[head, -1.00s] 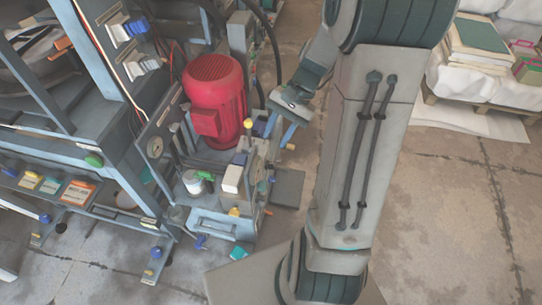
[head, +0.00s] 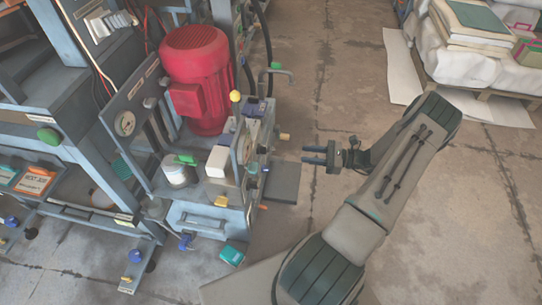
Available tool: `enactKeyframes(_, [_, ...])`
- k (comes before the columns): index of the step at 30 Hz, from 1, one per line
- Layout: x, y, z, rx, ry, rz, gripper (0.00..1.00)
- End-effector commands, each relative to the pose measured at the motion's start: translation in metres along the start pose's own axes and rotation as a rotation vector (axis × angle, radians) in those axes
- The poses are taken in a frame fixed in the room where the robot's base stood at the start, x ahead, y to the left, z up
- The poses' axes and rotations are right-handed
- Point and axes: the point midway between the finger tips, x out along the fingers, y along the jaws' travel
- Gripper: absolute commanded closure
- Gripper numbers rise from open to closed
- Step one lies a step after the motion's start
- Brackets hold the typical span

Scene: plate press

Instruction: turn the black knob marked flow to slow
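I cannot make out a black knob marked flow; any label is too small to read here. The hydraulic unit carries a red motor (head: 197,75), a round gauge (head: 125,123) on its left panel and small coloured handles and knobs on its front and right side. My gripper (head: 305,154) is in the air to the right of the unit, apart from it. Its two dark fingers point left toward the unit, with a gap between them, open and empty.
A yellow ball-topped lever (head: 235,96) and a green handle (head: 185,160) stick up from the unit. A blue-grey press frame (head: 60,110) stands at the left. A loaded pallet (head: 490,92) is at the upper right.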

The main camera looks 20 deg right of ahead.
Motion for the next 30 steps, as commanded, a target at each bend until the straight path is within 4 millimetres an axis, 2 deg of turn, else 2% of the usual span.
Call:
enactKeyframes(1, [-0.001,-0.001,-0.006,0.007,-0.012,-0.013,0.66])
enactKeyframes(5, [0.005,-0.002,-0.008,0.012,-0.022,-0.024,0.66])
enactKeyframes(8, [0.019,-0.002,-0.007,0.012,-0.022,-0.021,0.66])
enactKeyframes(21, [0.108,-0.003,-0.007,0.011,-0.019,-0.020,0.66])
enactKeyframes(25, [0.125,-0.004,-0.006,0.011,-0.019,-0.020,0.66])
enactKeyframes(30, [0.134,-0.004,-0.005,0.011,-0.018,-0.022,0.66])
